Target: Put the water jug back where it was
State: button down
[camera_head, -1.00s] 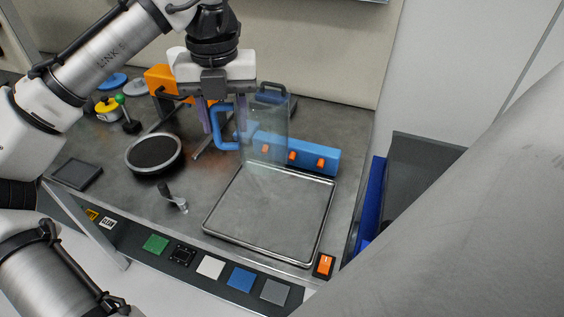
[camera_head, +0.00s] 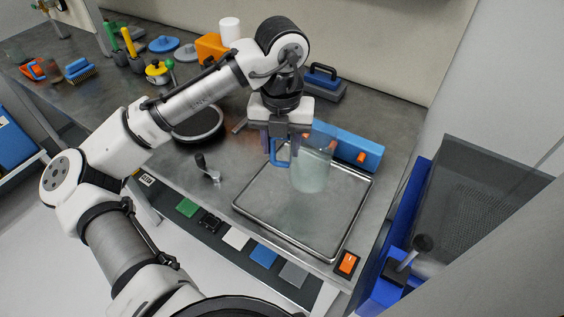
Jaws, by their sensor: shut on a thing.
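The water jug (camera_head: 312,168) is clear, with a blue handle (camera_head: 281,153) on its left side and pale water in its lower part. It looks upright over the back part of the metal tray (camera_head: 268,230); I cannot tell whether its base touches the tray. My gripper (camera_head: 278,145) points down and is shut on the jug's blue handle. The fingertips are partly hidden by the handle and the jug.
A blue block with orange switches (camera_head: 358,150) stands behind the tray. A small metal crank (camera_head: 207,168) and a round dark plate (camera_head: 198,124) are to the left. An orange switch (camera_head: 347,263) sits at the front right. A blue bin (camera_head: 400,235) stands off the table's right side.

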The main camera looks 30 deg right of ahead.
aim_at(281, 163)
jog(key=shift+f+p, duration=0.4)
jog(key=shift+f, duration=3.1)
jog(key=shift+f, duration=0.15)
jog(key=c, duration=0.8)
grip_release()
jog(key=shift+o, duration=0.2)
notch_tip(281, 163, up, 12)
jog(key=shift+r+b, duration=0.2)
jog(key=shift+b, duration=0.55)
